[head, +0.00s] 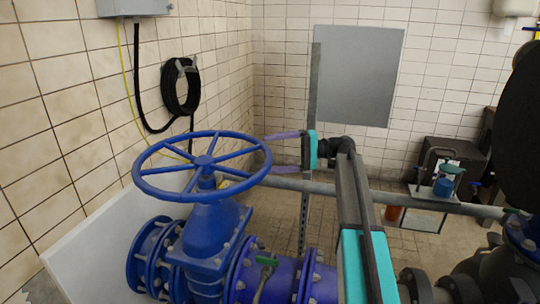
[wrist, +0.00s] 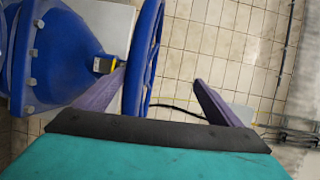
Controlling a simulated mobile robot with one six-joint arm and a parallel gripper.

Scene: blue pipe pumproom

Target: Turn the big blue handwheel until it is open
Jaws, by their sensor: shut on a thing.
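The big blue handwheel (head: 206,162) lies roughly level on top of a blue valve body (head: 208,228) in the head view. Its spokes meet at a central hub. My gripper (head: 270,151) comes from the right, with its purple fingers above and below the wheel's right rim. In the wrist view the blue rim (wrist: 145,55) passes between the fingers of my gripper (wrist: 158,83), closer to the left finger. My gripper is shut on the rim; the exact contact is hard to see.
A blue flanged pipe (head: 285,277) with a small green-handled lever (head: 266,262) runs below the wheel. A grey horizontal pipe (head: 310,187) passes behind. A black hose coil (head: 181,88) hangs on the left tiled wall. A blue pump-like item (head: 444,187) stands at right.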

